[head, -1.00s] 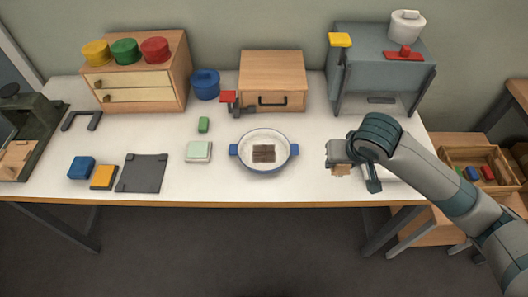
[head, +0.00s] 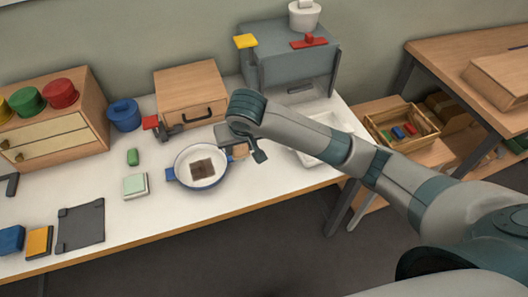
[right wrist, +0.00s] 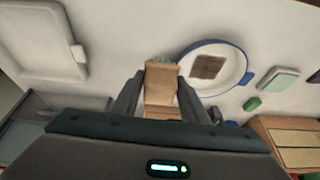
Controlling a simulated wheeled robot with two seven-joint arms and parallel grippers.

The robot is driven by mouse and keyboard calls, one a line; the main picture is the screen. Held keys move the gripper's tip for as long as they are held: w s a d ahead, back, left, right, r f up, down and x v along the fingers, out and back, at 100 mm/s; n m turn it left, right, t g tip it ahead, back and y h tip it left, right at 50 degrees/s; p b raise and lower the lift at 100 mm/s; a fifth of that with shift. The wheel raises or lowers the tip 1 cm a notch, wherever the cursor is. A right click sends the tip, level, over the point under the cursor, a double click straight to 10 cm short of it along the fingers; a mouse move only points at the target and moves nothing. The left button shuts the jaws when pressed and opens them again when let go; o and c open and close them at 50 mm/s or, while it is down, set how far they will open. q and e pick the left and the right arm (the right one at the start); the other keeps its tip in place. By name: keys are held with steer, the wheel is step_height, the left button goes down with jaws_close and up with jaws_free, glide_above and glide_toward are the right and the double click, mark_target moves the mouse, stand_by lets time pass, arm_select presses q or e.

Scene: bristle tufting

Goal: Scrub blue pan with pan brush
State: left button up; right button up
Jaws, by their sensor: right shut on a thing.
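The blue pan (head: 184,166) sits on the white table, with a pale inside, a blue rim and blue handles. A dark brown square patch (head: 202,169) lies in its middle. My right gripper (head: 239,151) is at the pan's right edge. It is shut on the pan brush (right wrist: 160,85), a light wooden block with a greenish edge at its far end. In the right wrist view the brush is beside the pan (right wrist: 235,65), apart from the patch (right wrist: 208,67). The gripper partly hides the brush in the head view. My left gripper is not in view.
A pale green block (head: 135,186) and a small green piece (head: 132,157) lie left of the pan. A white tray (head: 308,157) lies to the right, partly behind my arm. A wooden box (head: 190,95) and a grey stand (head: 290,62) are behind.

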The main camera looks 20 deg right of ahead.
steer(key=w+a+r, duration=0.1)
steer(key=w+a, duration=0.4)
steer(key=a, duration=0.5)
steer(key=shift+w+r, duration=0.3)
steer(key=shift+f, duration=0.2)
glide_above(208, 167)
steer(key=shift+a+f, duration=0.1)
steer(key=shift+f, duration=3.7)
